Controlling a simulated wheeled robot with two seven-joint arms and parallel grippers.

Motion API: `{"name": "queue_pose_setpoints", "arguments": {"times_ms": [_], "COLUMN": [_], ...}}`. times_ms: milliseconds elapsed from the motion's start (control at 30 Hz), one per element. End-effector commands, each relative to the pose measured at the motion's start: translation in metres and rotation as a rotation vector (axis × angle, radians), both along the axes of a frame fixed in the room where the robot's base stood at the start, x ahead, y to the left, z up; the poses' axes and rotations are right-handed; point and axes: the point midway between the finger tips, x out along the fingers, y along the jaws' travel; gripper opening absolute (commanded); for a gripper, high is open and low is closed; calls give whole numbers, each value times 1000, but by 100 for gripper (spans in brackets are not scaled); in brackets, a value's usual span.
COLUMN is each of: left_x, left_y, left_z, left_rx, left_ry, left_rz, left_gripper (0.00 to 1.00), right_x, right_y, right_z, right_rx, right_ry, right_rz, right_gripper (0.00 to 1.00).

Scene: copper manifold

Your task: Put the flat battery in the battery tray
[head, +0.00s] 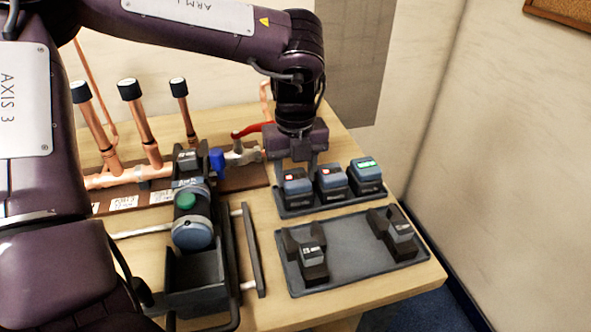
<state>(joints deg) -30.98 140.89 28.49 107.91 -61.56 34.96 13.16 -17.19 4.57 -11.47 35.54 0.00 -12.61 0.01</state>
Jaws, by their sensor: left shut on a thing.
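My left gripper (296,168) points straight down at the left end of the battery tray (322,207). It is shut on a blue-grey and black battery (298,189) with a small red light on top, which I take as the flat battery. This battery stands upright in the left place of the tray's row; whether its base touches the tray I cannot tell. Beside it in the tray are a middle battery (332,183) with a reddish mark and a right battery (366,176) with a green light. My right gripper is out of view.
A grey tray (350,243) in front carries two black tool pieces (313,262) (400,232). Left of it stands a black caddy (197,282) with a green-topped tool (190,226) and a metal handle. Copper pipes (140,125) with a red-lever valve (252,129) are behind.

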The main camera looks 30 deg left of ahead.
Motion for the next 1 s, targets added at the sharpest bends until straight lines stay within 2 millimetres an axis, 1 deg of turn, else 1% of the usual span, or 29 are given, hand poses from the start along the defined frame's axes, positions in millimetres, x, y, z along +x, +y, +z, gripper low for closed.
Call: {"name": "queue_pose_setpoints", "arguments": {"times_ms": [167, 200, 367, 533, 567, 600, 700, 1000], "left_x": [0, 0, 0, 0, 0, 0, 0, 0], "left_y": [0, 0, 0, 0, 0, 0, 0, 0], "left_z": [1, 1, 1, 1, 0, 0, 0, 2], "left_rx": [0, 0, 0, 0, 1, 0, 1, 0], "left_ry": [-1, -1, -1, 0, 1, 1, 1, 0], "left_rz": [0, 0, 0, 0, 0, 0, 0, 0], "left_gripper": [24, 52, 72, 72, 74, 79, 91, 91], "right_x": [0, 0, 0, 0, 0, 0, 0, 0], "right_y": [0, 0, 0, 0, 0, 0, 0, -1], "right_z": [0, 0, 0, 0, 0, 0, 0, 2], "right_rx": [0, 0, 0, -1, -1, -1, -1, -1], "right_ry": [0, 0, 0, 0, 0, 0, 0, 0], "right_rz": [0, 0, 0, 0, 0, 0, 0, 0], "right_gripper": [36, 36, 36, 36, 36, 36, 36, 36]}}
